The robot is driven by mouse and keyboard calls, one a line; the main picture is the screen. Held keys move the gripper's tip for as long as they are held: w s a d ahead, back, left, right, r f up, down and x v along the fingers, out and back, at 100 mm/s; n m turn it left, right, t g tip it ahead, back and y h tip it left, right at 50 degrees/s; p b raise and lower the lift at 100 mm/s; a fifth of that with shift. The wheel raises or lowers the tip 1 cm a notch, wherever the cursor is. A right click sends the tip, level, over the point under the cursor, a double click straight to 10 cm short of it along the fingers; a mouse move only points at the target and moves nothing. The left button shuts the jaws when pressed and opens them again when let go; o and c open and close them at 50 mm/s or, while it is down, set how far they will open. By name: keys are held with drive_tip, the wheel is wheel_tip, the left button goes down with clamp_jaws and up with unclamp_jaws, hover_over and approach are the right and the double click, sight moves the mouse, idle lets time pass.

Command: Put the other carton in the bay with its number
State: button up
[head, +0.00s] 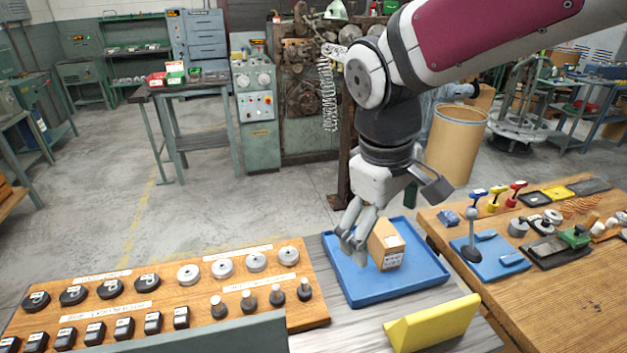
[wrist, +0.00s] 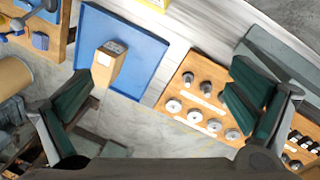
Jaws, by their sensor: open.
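A tan carton (head: 386,243) with a white printed label stands in a blue tray (head: 424,263) on the grey bench. In the wrist view the carton (wrist: 107,66) shows its top, with small dark marks too blurred to read. My gripper (head: 356,236) is open and empty, beside the carton on its left in the head view and overlapping the tray in the picture. In the wrist view the fingers (wrist: 160,98) are wide apart, with the carton nearer the left finger. I cannot make out a numbered bay or a second carton.
A wooden board (head: 206,288) with labelled rows of dark and silver parts lies left of the tray. A yellow wedge (head: 432,324) stands in front of it. A wooden table (head: 545,300) with tools is at the right. Much of the tray floor is bare.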

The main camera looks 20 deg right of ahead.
drive_tip(key=w+d+f+n+g+h+b, duration=0.25)
drive_tip(key=w+f+n+h, duration=0.45)
drive_tip(key=w+f, duration=0.6)
drive_tip(key=n+t+h+b, duration=0.1)
drive_tip(key=n+h+b, duration=0.1)
drive_tip(key=n+h, duration=0.35)
approach(374, 234)
drive_tip(key=shift+n+t, duration=0.25)
drive_tip(key=x, duration=0.8)
drive_tip(key=shift+s, duration=0.25)
drive_tip(key=shift+s+f+p+x, duration=0.1)
drive_tip(key=shift+p+x, duration=0.15)
drive_tip(key=shift+x, duration=1.1)
drive_tip(key=shift+s+f+p+x, duration=0.15)
drive_tip(key=shift+p+x, duration=0.1)
drive_tip(key=shift+x, duration=1.05)
drive_tip(key=shift+w+a, duration=0.1)
drive_tip(key=shift+a, duration=0.05)
drive_tip(key=shift+c, duration=0.6)
drive_tip(key=c, duration=1.3)
drive_tip(key=shift+r, duration=0.1)
drive_tip(key=shift+c, duration=0.8)
